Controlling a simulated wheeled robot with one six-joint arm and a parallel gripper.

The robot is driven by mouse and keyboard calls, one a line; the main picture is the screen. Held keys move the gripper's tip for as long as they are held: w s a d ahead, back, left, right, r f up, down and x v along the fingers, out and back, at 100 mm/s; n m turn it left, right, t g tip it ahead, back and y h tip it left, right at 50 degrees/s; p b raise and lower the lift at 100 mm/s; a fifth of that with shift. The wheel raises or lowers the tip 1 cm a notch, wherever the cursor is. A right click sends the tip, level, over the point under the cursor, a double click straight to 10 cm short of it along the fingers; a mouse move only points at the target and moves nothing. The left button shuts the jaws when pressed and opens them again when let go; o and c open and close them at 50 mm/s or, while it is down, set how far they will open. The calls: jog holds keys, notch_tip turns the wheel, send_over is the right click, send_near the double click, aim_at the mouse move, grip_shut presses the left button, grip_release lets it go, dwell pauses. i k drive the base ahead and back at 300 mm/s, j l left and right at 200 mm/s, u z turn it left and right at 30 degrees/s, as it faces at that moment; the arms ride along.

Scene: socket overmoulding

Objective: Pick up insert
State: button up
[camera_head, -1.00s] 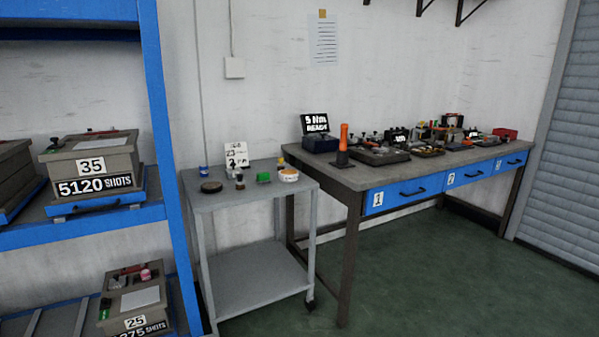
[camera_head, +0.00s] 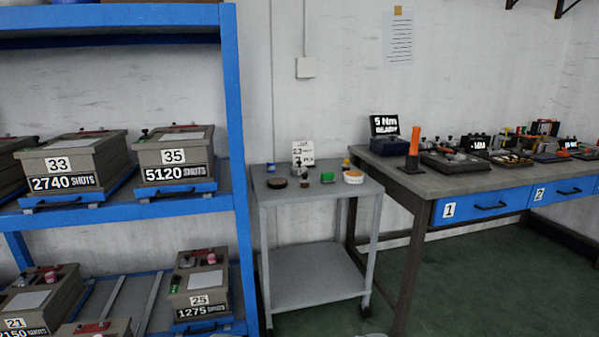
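I cannot single out the insert at this distance. Small items stand on the top of a grey cart (camera_head: 262,186) in the middle of the view: a dark round disc (camera_head: 277,183), a small dark brown piece (camera_head: 305,183), a green block (camera_head: 328,177), a white round tub (camera_head: 353,177) and a number card (camera_head: 303,153). Many small parts also lie on the workbench (camera_head: 427,184) at the right, too small to tell apart.
An orange upright tool (camera_head: 414,142) and a "5 Nm READY" display (camera_head: 385,126) stand on the bench. Green floor (camera_head: 470,290) is open before it.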

aim_at(297, 170)
jog(key=i+j, duration=0.2)
jog(key=i, duration=1.3)
jog(key=i+j+u, duration=0.1)
jog(key=i, duration=1.45)
